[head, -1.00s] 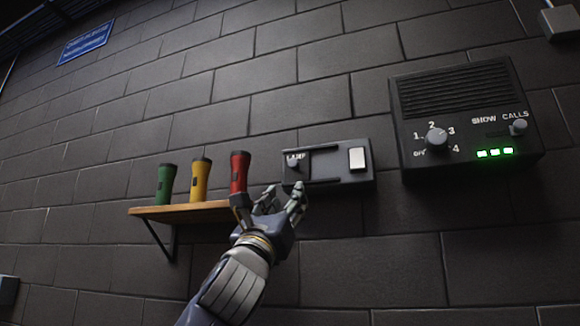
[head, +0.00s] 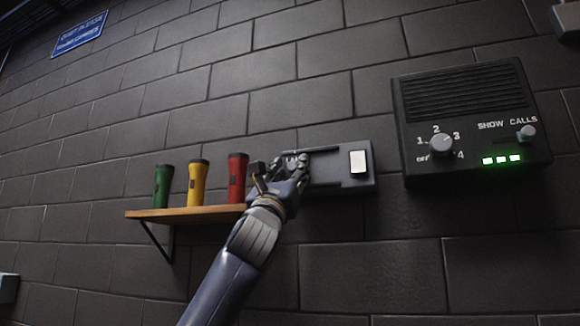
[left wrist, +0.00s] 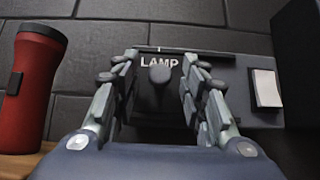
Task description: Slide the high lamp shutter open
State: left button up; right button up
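The dark lamp unit (head: 345,183) is fixed to the wall at the middle of the head view. A white rectangular piece (head: 358,162) sits at its right end. In the left wrist view a dark round knob (left wrist: 160,74) stands out just under the word LAMP. My left gripper (head: 285,168) is at the left end of the unit and hides the knob in the head view. In the left wrist view its fingers (left wrist: 158,92) are apart, one on each side of the knob, with visible gaps. My right gripper is not in view.
A wooden shelf (head: 190,213) just left of the unit holds a green torch (head: 162,187), a yellow torch (head: 197,184) and a red torch (head: 236,179). The red one is close to my left gripper. A control box (head: 470,130) with dial and green lights hangs at right.

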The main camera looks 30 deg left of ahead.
pick_arm(q)
jog(key=shift+c, duration=0.4)
grip_shut()
jog(key=shift+h, duration=0.3)
jog(key=d, duration=0.2)
jog(key=w+d+p, duration=0.1)
jog(key=d, duration=0.1)
jog(key=d+p, duration=0.1)
jog(key=d, duration=0.1)
jog(key=shift+w+d, duration=0.15)
jog(key=shift+w, duration=0.15)
jog(key=shift+o, duration=0.4)
grip_release()
jog(key=shift+d, duration=0.15)
jog(key=v, duration=1.2)
